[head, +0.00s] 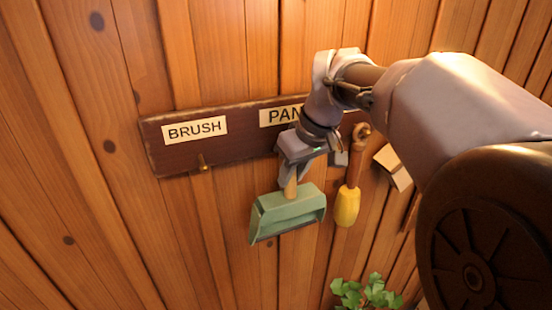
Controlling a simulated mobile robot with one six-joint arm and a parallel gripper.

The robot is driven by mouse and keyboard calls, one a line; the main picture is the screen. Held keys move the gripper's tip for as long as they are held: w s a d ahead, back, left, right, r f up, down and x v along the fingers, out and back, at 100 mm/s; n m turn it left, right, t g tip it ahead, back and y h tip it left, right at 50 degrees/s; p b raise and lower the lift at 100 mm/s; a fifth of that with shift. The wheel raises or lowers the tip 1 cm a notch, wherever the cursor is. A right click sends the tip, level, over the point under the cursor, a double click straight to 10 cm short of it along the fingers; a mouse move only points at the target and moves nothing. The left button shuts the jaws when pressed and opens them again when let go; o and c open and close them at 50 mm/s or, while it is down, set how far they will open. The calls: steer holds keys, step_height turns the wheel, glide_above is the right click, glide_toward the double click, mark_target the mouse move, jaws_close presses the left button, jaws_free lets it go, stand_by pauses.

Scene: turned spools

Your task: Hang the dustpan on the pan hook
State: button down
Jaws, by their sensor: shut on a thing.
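The green dustpan (288,212) hangs down from my gripper (291,180), in front of the wooden wall. My gripper is shut on its short wooden handle, just below the PAN label (281,115) on the dark hook board (238,118). The pan hook is hidden behind my gripper and wrist. I cannot tell whether the handle touches the hook.
A small hook (203,163) under the BRUSH label (195,130) is empty. A yellow brush (347,205) with a brown handle hangs close to the right of the dustpan. Pale cards (393,166) are on the wall further right. A green plant (366,292) is below.

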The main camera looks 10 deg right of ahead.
steer(key=c, duration=1.1)
jaws_free()
